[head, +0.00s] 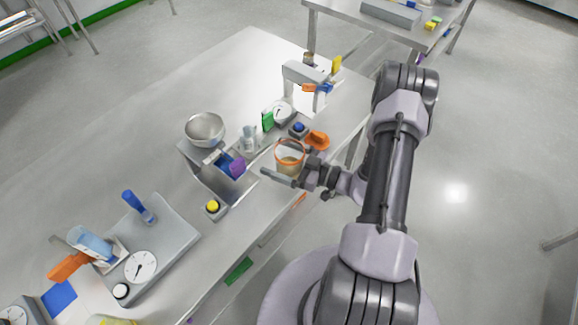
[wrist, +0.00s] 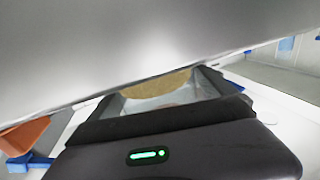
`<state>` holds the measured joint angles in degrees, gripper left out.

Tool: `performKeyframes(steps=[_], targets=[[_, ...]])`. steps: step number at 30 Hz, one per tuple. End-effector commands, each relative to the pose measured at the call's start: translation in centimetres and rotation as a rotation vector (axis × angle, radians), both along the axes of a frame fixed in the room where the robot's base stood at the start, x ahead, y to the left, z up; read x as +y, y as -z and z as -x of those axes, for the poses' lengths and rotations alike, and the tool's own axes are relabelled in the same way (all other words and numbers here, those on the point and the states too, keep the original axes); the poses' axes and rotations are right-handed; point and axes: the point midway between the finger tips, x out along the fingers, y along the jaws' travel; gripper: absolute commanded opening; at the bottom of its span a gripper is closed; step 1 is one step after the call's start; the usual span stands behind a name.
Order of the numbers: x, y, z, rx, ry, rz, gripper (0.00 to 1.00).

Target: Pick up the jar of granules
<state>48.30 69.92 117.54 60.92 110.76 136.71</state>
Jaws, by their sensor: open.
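The jar of granules (head: 289,159) is a clear jar with an orange rim and beige granules low inside. It stands near the table's right edge in the head view. My gripper (head: 282,174) is open right beside it; one finger crosses in front of the jar's lower part, and the other finger is hard to make out. In the wrist view, the beige granules (wrist: 158,84) and clear wall show just beyond the dark jaws of my gripper (wrist: 160,112). I cannot tell whether the jaws touch the jar.
An orange item (head: 317,140) and a blue-topped block (head: 298,129) sit close behind the jar. A metal bowl (head: 205,129), beaker (head: 248,138), purple item (head: 237,167) and yellow-topped block (head: 213,208) stand to the left. A large grey surface (wrist: 110,45) fills the wrist view's top.

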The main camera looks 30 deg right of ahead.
Motion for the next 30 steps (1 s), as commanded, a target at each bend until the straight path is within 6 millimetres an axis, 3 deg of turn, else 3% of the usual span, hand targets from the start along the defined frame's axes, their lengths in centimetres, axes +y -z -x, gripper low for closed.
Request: performKeyframes(steps=[7, 21, 30], targets=[[0.22, -0.13, -0.33, 0.000, 0.000, 0.000, 0.95], [0.21, -0.10, -0.30, 0.000, 0.000, 0.000, 0.02], [0.20, -0.33, -0.30, -0.001, 0.000, 0.001, 0.00]])
